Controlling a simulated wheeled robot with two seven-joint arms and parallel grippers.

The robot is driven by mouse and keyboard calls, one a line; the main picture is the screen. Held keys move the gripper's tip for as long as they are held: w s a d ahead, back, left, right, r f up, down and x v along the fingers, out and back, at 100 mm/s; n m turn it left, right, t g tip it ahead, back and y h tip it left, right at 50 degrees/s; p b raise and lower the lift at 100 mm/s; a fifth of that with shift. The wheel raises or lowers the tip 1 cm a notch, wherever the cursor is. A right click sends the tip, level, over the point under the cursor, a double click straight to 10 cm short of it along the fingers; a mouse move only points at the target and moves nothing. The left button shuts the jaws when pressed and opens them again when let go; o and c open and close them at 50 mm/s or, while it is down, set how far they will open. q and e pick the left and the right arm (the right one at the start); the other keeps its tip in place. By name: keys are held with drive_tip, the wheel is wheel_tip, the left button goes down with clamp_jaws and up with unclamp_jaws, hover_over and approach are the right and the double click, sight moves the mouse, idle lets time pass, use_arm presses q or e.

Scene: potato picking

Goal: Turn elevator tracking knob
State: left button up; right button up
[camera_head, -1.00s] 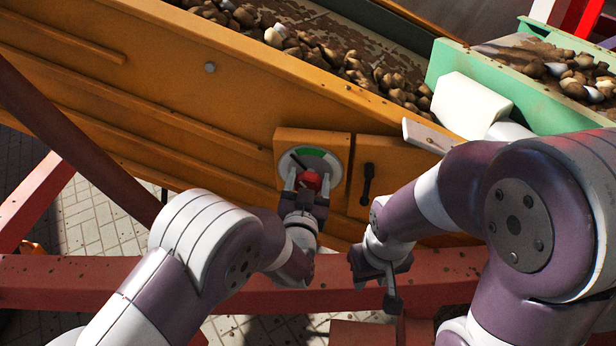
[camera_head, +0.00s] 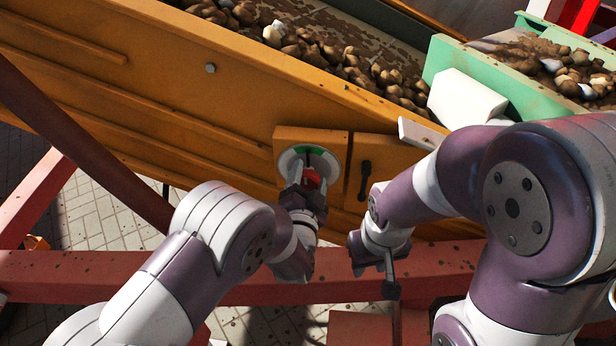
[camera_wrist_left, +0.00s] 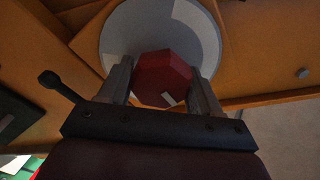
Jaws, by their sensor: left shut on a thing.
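The red elevator tracking knob (camera_head: 313,178) sits on a round pale dial (camera_head: 291,161) with a green sector, on the orange side panel. My left gripper (camera_head: 305,185) is shut on the knob, partly hiding it and the lower dial. In the left wrist view the faceted red knob (camera_wrist_left: 160,75) sits between the two grey fingers, with a short white mark near its lower edge. My right gripper (camera_head: 390,285) hangs lower right, apart from the knob, above the red beam; I cannot make out its fingers clearly.
A black lever handle (camera_head: 365,180) is on the panel right of the dial. The red beam (camera_head: 200,277) crosses below both grippers. Potatoes (camera_head: 300,42) lie on the conveyor behind the orange wall. A green-sided conveyor (camera_head: 480,65) is at upper right.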

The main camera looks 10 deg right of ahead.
use_arm(q)
drive_tip(key=shift+r, duration=0.1)
idle(0.3)
drive_tip(key=o, duration=1)
drive_tip(key=shift+c, duration=0.2)
drive_tip(key=p+v, duration=0.1)
drive_tip(key=v, duration=1.1)
drive_tip(key=shift+s+p, duration=0.3)
drive_tip(key=shift+s, duration=0.05)
drive_tip(key=shift+a, duration=0.1)
